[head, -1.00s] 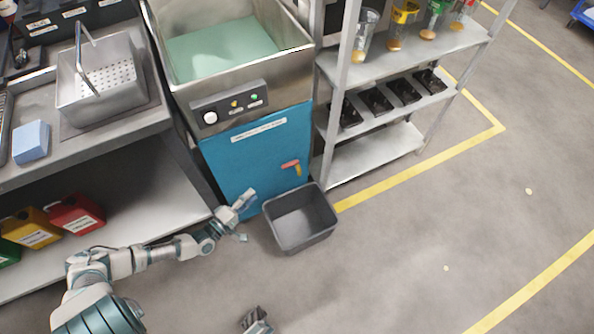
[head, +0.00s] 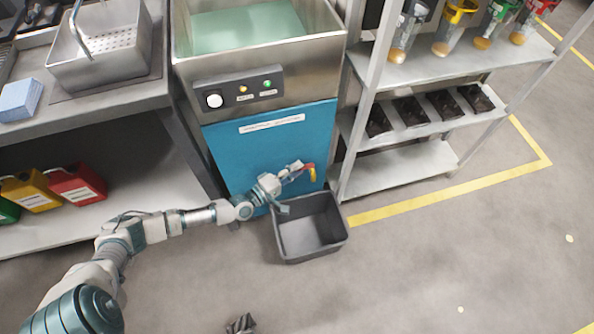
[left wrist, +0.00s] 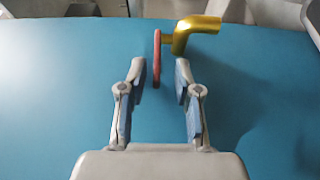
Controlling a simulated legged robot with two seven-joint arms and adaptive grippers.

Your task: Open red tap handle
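The red tap handle (left wrist: 157,58) sits on a brass tap (left wrist: 196,30) on the blue front panel (left wrist: 60,90). In the left wrist view the handle stands upright, edge-on, between the two fingertips of my left gripper (left wrist: 159,80). The fingers are open, with a gap on each side of the handle. In the head view my left gripper (head: 290,178) is close to the tap (head: 312,172) and partly hides the handle (head: 308,165). My right gripper (head: 240,325) shows only in part at the bottom edge; its fingers are too small to read.
A grey bin (head: 310,238) stands on the floor below the tap. A metal shelf (head: 400,165) with black trays and coloured containers is to the right. A workbench (head: 90,125) is to the left. The floor in front is clear.

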